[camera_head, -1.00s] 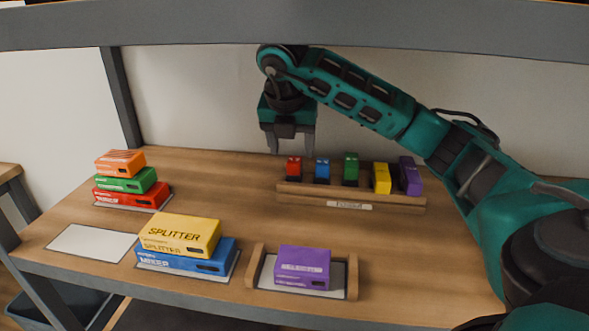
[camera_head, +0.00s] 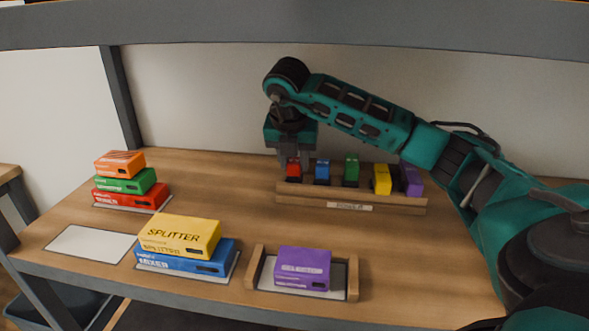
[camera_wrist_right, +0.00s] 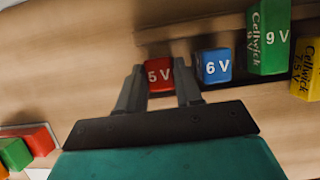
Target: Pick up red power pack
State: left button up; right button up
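The red power pack (camera_head: 293,170) stands at the left end of a wooden rack (camera_head: 350,199). In the right wrist view the red power pack (camera_wrist_right: 159,76) reads "5 V". My right gripper (camera_head: 293,160) is lowered over it from above. In the right wrist view the fingers of my right gripper (camera_wrist_right: 160,84) are apart, one on each side of the red pack. The gaps are small, and I cannot tell whether the fingers touch it. The blue "6 V" pack (camera_wrist_right: 214,67) is just right of the right finger. My left gripper is not in view.
Green (camera_head: 351,169), yellow (camera_head: 382,178) and purple (camera_head: 411,180) packs stand further right in the rack. Stacked boxes (camera_head: 180,236), a purple box (camera_head: 302,268) in a holder and an empty white pad (camera_head: 90,244) lie nearer. A shelf beam (camera_head: 300,27) crosses above.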

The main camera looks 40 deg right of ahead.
jog(key=c, duration=0.5)
jog(key=shift+r, duration=0.1)
